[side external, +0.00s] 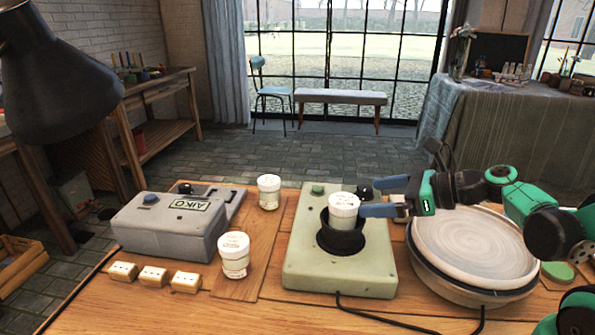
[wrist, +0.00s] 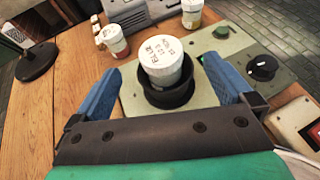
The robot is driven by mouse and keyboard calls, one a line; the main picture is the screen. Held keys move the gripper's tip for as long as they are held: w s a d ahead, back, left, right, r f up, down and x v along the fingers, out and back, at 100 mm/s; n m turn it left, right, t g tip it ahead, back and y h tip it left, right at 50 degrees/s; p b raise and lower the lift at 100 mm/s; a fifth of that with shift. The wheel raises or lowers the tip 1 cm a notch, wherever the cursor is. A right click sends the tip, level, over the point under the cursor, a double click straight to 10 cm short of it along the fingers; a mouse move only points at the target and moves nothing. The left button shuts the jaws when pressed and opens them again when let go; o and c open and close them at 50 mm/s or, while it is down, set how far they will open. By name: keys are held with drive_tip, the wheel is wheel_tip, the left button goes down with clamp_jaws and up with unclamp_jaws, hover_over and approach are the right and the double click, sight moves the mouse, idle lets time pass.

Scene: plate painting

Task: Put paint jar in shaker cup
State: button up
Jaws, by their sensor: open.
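A white-lidded paint jar (side external: 343,211) stands upright in the black shaker cup (side external: 341,239) on the pale green shaker machine (side external: 303,255). Its lid and upper body show above the cup's rim. In the wrist view the same jar (wrist: 160,58) sits inside the dark cup (wrist: 168,97), its lid bearing handwriting. My gripper (side external: 375,198) is open, with blue fingers at the jar's height. In the wrist view my gripper (wrist: 165,78) has one finger on each side of the jar and cup, with gaps between them.
Two more white-lidded jars (side external: 234,255) (side external: 269,191) stand on a wooden board to the left. A grey AIKO device (side external: 175,226) is farther left, with small white blocks (side external: 153,276) in front. A large round plate (side external: 474,245) lies to the right.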

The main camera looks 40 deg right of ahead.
drive_tip(key=v, duration=0.5)
drive_tip(key=a+f+n+g, duration=0.1)
drive_tip(key=n, duration=0.3)
drive_tip(key=a+f+n+g+h, duration=0.1)
drive_tip(key=n+g, duration=0.1)
drive_tip(key=n, duration=0.3)
drive_tip(key=a+f+n+g, duration=0.1)
drive_tip(key=a+n, duration=0.1)
drive_tip(key=n, duration=0.3)
drive_tip(key=shift+w+f+g+h, duration=0.1)
drive_tip(key=shift+f+g+h, duration=0.25)
drive_tip(key=shift+g+h, duration=0.05)
drive_tip(key=n, duration=0.3)
drive_tip(key=n+h, duration=0.1)
drive_tip(key=n, duration=0.1)
drive_tip(key=shift+a+f+g, duration=0.1)
drive_tip(key=shift+a+g, duration=0.2)
drive_tip(key=shift+a, duration=0.1)
drive_tip(key=n, duration=0.1)
drive_tip(key=n+h, duration=0.1)
drive_tip(key=n, duration=0.3)
drive_tip(key=shift+w+a, duration=0.1)
drive_tip(key=shift+a, duration=0.25)
drive_tip(key=n, duration=0.2)
drive_tip(key=r+n+h, duration=0.1)
drive_tip(key=n, duration=0.4)
drive_tip(key=shift+w+a+r+h, duration=0.3)
drive_tip(key=shift+a+r+h, duration=0.05)
drive_tip(key=shift+h, duration=0.05)
